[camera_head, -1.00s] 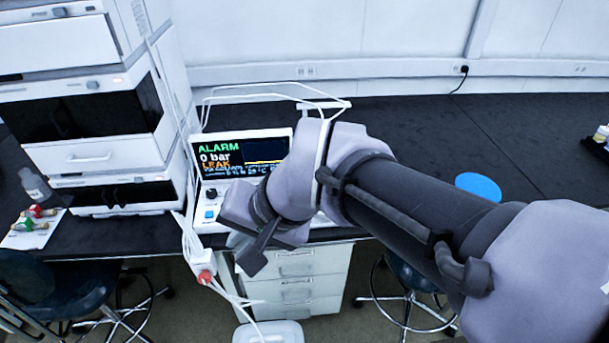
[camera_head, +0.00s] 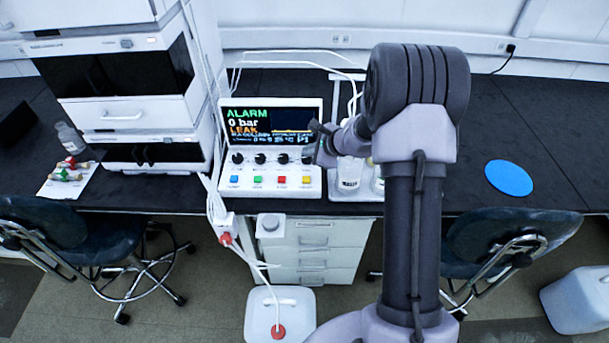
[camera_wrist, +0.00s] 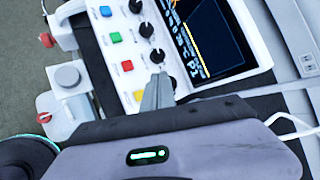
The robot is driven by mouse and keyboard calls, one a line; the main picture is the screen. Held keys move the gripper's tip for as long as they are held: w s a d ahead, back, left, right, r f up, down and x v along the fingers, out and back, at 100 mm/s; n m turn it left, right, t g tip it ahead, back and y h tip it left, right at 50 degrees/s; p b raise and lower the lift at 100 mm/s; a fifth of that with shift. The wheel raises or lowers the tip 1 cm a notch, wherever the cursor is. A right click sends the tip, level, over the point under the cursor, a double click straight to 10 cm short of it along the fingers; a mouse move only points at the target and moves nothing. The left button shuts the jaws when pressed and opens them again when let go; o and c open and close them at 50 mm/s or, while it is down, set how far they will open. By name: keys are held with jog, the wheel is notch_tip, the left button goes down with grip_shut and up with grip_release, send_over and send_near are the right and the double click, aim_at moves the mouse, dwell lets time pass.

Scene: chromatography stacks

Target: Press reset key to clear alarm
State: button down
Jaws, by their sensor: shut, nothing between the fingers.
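The control box (camera_head: 317,190) stands on the bench with its screen (camera_head: 270,120) reading ALARM, 0 bar and LEAK. Below the screen is a row of black knobs, then blue (camera_head: 234,180), green (camera_head: 258,180), red (camera_head: 282,180) and yellow (camera_head: 307,181) keys. Key labels are too small to read. My gripper (camera_head: 321,148) is at the right end of the panel. In the wrist view the shut, empty fingers (camera_wrist: 160,80) hide the rightmost knob, beside the yellow key (camera_wrist: 139,96); I cannot tell their height above the panel.
Bottles (camera_head: 349,175) stand in a tray right of the control box. The white instrument stack (camera_head: 120,100) is on the left, with white tubing behind the box. A blue disc (camera_head: 509,178) lies on the bench at right. A white canister (camera_head: 280,312) is on the floor.

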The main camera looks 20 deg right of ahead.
jog(key=shift+f, duration=0.1)
jog(key=b, duration=0.6)
send_over(308, 180)
notch_tip(308, 180, down, 8)
jog(key=shift+r, duration=0.1)
jog(key=shift+f+b, duration=0.45)
jog(key=shift+b, duration=0.2)
dwell(1.3)
jog(key=shift+f+b, duration=0.45)
jog(key=shift+b, duration=0.25)
jog(key=shift+s+f+b, duration=0.1)
jog(key=shift+f+b, duration=0.4)
jog(key=shift+b, duration=0.15)
dwell(0.4)
jog(key=shift+r, duration=0.15)
jog(key=shift+r+p, duration=0.65)
jog(key=shift+r, duration=0.15)
